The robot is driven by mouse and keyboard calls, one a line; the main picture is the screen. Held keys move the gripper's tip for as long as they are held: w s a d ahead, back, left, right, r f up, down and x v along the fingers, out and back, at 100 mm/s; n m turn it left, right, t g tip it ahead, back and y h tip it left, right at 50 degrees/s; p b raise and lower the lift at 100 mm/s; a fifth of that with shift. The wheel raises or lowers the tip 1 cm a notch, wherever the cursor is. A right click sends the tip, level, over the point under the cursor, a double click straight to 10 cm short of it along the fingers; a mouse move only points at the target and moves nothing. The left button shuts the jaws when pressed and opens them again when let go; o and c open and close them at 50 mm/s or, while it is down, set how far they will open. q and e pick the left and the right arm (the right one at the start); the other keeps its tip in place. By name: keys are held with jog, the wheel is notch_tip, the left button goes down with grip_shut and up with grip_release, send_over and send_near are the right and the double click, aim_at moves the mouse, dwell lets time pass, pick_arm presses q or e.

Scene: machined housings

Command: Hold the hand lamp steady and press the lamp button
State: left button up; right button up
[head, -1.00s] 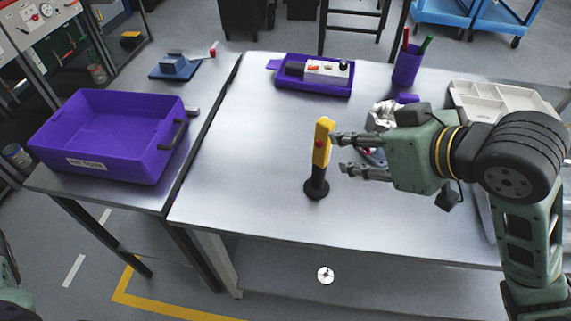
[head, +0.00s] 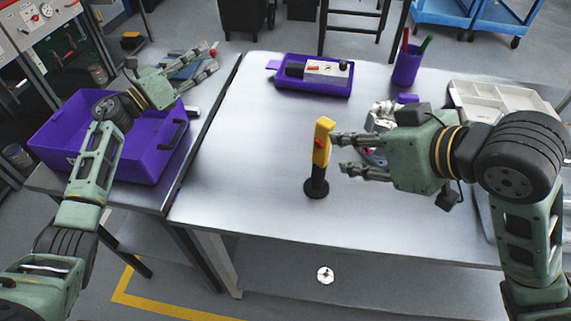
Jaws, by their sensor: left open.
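The hand lamp (head: 323,155) stands upright on the metal table, with a yellow upper body and a black lower part and foot. A red button (head: 319,144) shows on its yellow side. My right gripper (head: 338,152) is open just to the right of the lamp. Its upper fingertip is close to the yellow body; I cannot tell whether it touches. My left gripper (head: 211,61) is open and empty, raised over the left bench, well to the left of the lamp.
A purple bin (head: 70,120) sits on the left bench, partly behind my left arm. A purple tray (head: 318,87) with a small device, a purple pen cup (head: 407,66) and a white divided tray (head: 500,98) stand at the back. The table left of the lamp is clear.

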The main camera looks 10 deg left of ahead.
aim_at(319, 169)
pick_arm(q)
jog(key=s+d+f+m+g+h, duration=0.1)
jog(key=s+d+f+m+g, duration=0.2)
jog(key=d+f, duration=0.2)
jog(key=s+d+f+m+g+h, duration=0.1)
jog(key=s+d+f+m+g, duration=0.2)
jog(key=d, duration=0.7)
jog(key=s+d+f+m+g+h, duration=0.2)
jog(key=s+d+f+m+g, duration=0.2)
jog(key=d+f, duration=0.3)
jog(key=shift+s+d+m, duration=0.2)
jog(key=shift+s+m, duration=0.1)
jog(key=shift+s, duration=0.4)
jog(key=s+d+m+g, duration=0.1)
jog(key=s, duration=0.1)
jog(key=s+m+g+h, duration=0.1)
jog(key=s+g, duration=0.1)
jog(key=s+d+g+h, duration=0.1)
jog(key=s, duration=0.1)
jog(key=shift+d+f+m, duration=0.1)
jog(key=shift+d+m, duration=0.25)
jog(key=shift+m, duration=0.05)
jog(key=shift+s+d+g, duration=0.15)
jog(key=shift+d+g, duration=0.15)
jog(key=shift+g, duration=0.1)
jog(key=d, duration=0.7)
jog(key=shift+w+d, duration=0.1)
jog(key=shift+w, duration=0.2)
jog(key=shift+c, duration=0.5)
